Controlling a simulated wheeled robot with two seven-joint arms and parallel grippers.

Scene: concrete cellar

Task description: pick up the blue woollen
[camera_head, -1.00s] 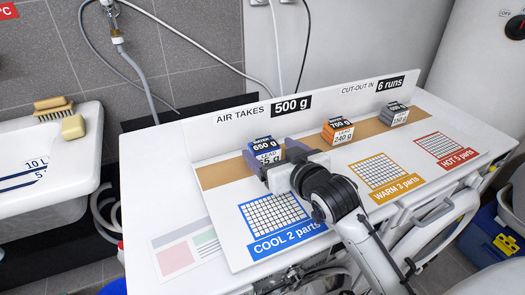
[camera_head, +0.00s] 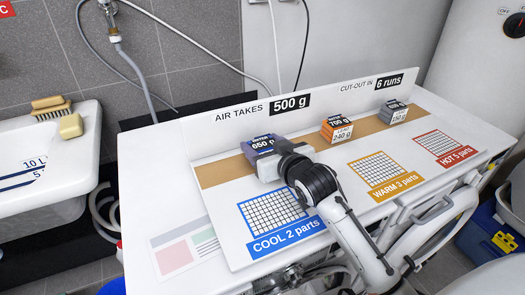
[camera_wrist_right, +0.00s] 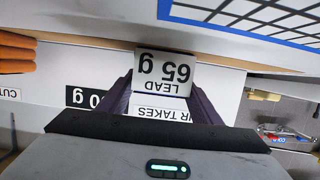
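In the right wrist view the block's white label, LEAD 65 g (camera_wrist_right: 163,75), shows upside down between the fingertips of this gripper (camera_wrist_right: 163,92). The gripper looks shut on the block and hides its lower front in the head view. I see no clear gap under the block. My left gripper is out of view.
An orange block (camera_head: 336,128) and a grey block (camera_head: 393,112) stand farther right on the strip. The upright sign board (camera_head: 230,127) is close behind. Printed blue, yellow and red grids in front are bare. A white sink (camera_head: 60,155) is at the left.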

